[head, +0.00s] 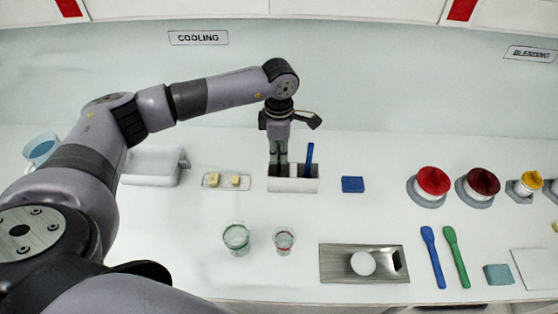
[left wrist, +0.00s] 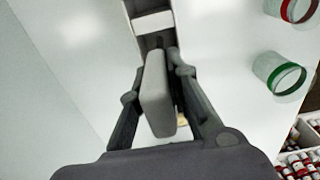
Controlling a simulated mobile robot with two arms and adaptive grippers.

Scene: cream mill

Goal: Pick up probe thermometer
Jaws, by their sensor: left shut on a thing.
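My left gripper (head: 279,160) points down into the left part of a grey-white holder (head: 294,185) on the counter. In the left wrist view its fingers are shut on a flat grey body (left wrist: 156,98), which looks like the probe thermometer. The far end of this body reaches the holder (left wrist: 152,23); its lower part is hidden. In the head view the fingers and holder wall hide the thermometer. A blue stick (head: 309,158) stands upright in the holder, just right of the gripper. My right gripper is in neither view.
A blue block (head: 352,184) lies right of the holder. A small tray (head: 226,181) with yellow pieces lies left of it. Two glass beakers (head: 236,238) (head: 284,241) and a metal scale (head: 334,264) stand in front. Red-topped jars (head: 433,183) stand further right.

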